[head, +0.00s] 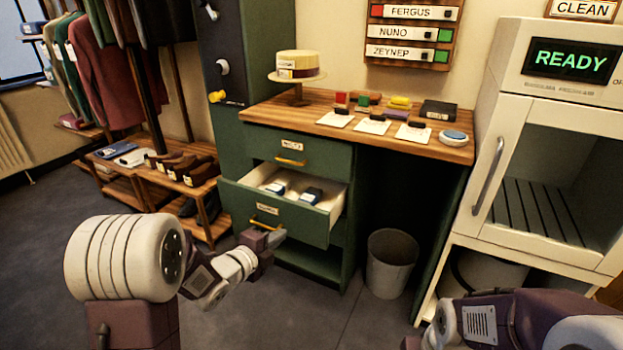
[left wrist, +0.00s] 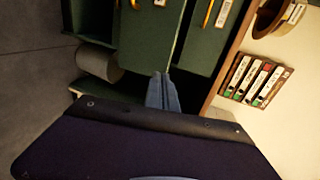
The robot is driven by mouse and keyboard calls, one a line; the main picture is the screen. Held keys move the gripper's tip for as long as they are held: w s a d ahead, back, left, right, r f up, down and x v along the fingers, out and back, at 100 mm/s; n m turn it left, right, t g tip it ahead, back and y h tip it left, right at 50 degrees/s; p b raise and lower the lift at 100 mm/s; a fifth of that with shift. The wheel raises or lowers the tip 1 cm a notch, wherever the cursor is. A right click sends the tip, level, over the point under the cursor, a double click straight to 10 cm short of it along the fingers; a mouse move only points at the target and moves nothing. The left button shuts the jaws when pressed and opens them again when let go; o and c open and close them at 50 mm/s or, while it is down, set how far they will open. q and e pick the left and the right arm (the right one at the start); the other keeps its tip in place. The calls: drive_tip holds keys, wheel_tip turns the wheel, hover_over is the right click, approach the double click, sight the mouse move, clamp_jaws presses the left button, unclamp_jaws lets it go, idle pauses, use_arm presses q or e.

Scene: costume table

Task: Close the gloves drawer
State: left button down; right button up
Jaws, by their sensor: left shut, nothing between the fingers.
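The lower drawer (head: 290,222) of the green cabinet stands pulled open; its label is too small to read.
The upper drawer (head: 297,156) is shut. A grey bin (head: 391,262) stands right of the cabinet under the wooden tabletop (head: 255,115). A shoe rack (head: 205,228) stands at the left and a white machine (head: 540,140) at the right. The floor before the drawer is free.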

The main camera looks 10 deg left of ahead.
use_arm(q)
drive_tip(key=r, duration=0.1)
drive_tip(key=b, duration=0.4)
approach(306, 210)
drive_tip(key=x, duration=0.5)
drive_tip(key=shift+w+f, duration=0.3)
drive_tip(key=shift+f, duration=0.05)
drive_tip(key=shift+w+d+r, duration=0.1)
drive_tip(key=shift+w+d, duration=0.1)
drive_tip(key=shift+w, duration=0.2)
use_arm(e)
wheel_tip(306, 210, down, 2)
drive_tip(key=shift+f, duration=0.25)
use_arm(q)
drive_tip(key=shift+w, duration=0.1)
